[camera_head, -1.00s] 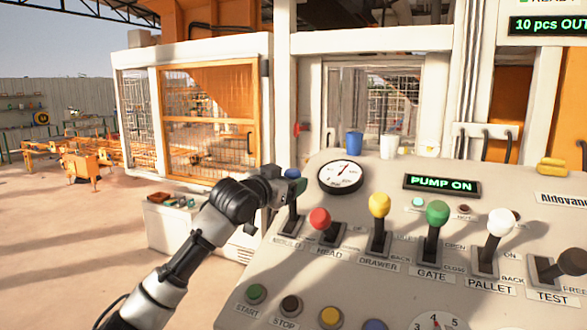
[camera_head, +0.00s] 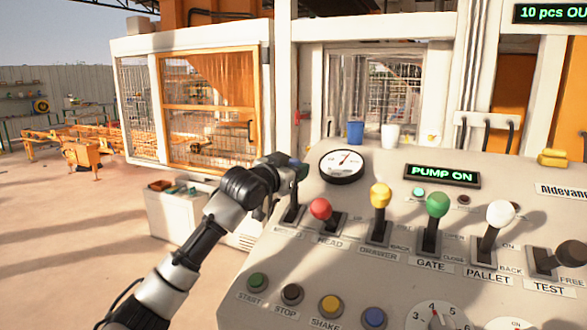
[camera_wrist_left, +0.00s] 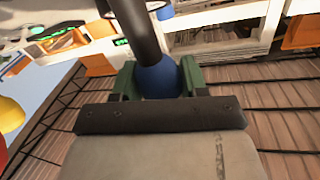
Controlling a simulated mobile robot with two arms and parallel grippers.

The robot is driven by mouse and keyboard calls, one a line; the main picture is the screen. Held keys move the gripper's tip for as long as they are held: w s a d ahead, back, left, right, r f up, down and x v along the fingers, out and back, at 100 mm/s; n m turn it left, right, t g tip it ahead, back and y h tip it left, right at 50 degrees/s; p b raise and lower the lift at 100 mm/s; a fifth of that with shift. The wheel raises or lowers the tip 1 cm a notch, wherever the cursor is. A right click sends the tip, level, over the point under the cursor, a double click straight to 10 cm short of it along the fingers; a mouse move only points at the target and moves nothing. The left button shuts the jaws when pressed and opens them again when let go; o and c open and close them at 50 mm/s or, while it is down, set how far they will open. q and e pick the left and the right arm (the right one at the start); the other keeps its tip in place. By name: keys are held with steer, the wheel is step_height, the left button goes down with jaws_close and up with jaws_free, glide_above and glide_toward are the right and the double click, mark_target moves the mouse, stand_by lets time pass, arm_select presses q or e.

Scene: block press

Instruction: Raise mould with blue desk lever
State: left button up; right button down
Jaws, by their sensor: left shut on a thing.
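The blue desk lever (camera_head: 292,212) is the leftmost of the row on the grey control desk (camera_head: 440,290). Its blue knob (camera_wrist_left: 158,80) shows in the left wrist view between the green jaws. My left gripper (camera_head: 298,171) is shut on this knob, and its arm comes in from the lower left. In the head view the knob is mostly hidden by the gripper; the dark lever shaft shows below it. The mould itself cannot be made out. My right gripper is not in view.
Beside the blue lever stand the red lever (camera_head: 320,209), the yellow lever (camera_head: 380,196), the green lever (camera_head: 437,205) and the white lever (camera_head: 500,214). A pressure gauge (camera_head: 342,165) lies just behind. The display (camera_head: 442,175) reads PUMP ON. Push buttons line the desk's front.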

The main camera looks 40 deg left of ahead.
arm_select(q)
steer(key=s+t+b, duration=0.1)
steer(key=b, duration=0.2)
steer(key=s+d+f+t+b, duration=0.1)
steer(key=s+t+b, duration=0.1)
steer(key=b, duration=0.1)
steer(key=s+m+t+b, duration=0.1)
steer(key=s+b, duration=0.1)
steer(key=b, duration=0.2)
steer(key=shift+d+f, duration=0.15)
steer(key=shift+d, duration=0.15)
steer(key=o, duration=1.3)
steer(key=b+v, duration=0.5)
steer(key=v, duration=0.5)
steer(key=shift+s+f, duration=0.3)
